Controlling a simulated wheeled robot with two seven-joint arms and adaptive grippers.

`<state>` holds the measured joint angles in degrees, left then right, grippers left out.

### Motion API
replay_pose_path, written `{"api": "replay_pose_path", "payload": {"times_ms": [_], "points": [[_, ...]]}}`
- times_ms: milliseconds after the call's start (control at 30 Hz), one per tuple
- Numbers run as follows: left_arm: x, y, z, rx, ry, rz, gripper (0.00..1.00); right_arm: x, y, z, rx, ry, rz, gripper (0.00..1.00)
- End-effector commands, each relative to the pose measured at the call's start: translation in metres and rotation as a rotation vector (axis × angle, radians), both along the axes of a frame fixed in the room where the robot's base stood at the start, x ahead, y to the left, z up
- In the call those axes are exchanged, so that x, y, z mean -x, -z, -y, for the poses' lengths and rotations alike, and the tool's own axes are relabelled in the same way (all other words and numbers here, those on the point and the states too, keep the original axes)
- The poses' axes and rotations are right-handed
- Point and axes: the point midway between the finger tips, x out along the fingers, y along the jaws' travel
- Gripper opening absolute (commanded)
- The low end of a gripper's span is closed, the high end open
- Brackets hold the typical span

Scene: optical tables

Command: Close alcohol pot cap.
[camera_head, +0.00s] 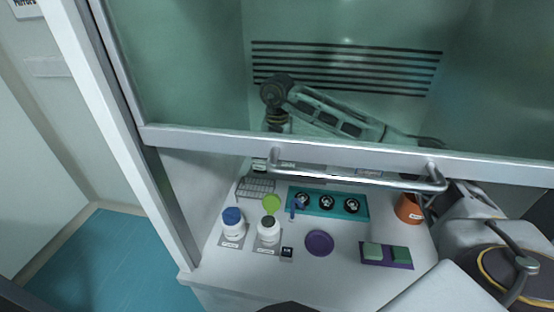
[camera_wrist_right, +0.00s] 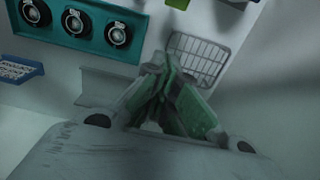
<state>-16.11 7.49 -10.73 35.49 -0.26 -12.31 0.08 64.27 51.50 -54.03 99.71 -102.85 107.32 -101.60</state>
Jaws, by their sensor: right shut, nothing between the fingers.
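A white pot (camera_head: 268,232) stands on the hood's work surface with a dark round top. A round light-green cap (camera_head: 271,202) shows just behind it; I cannot tell whether it is attached to the pot. A second white pot (camera_head: 232,229) with a blue cap stands to its left. The labels are too small to read. My right gripper's green fingers (camera_wrist_right: 168,75) are shut and empty in the right wrist view. In the head view my right arm comes in at the right edge, well away from the pots; its fingertips are not clear there. My left gripper is not in view.
A glass sash with a metal handle (camera_head: 355,179) crosses above the work surface. A teal panel with round fittings (camera_head: 353,206), a purple disc (camera_head: 319,242), a purple tray with green blocks (camera_head: 372,262), an orange pot (camera_head: 408,209) and a wire rack (camera_head: 256,186) stand around.

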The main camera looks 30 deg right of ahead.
Motion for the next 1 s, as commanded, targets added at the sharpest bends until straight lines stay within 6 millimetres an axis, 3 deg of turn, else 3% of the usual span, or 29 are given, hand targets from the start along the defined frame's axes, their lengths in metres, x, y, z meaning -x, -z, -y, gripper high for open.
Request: {"api": "replay_pose_path", "payload": {"times_ms": [600, 1000], "points": [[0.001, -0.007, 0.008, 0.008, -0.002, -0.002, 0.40, 0.002, 0.081, 0.000, 0.001, 0.000, -0.004, 0.00], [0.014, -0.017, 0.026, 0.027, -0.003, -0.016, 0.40, 0.028, 0.067, -0.021, 0.000, -0.001, -0.001, 0.00]]}}
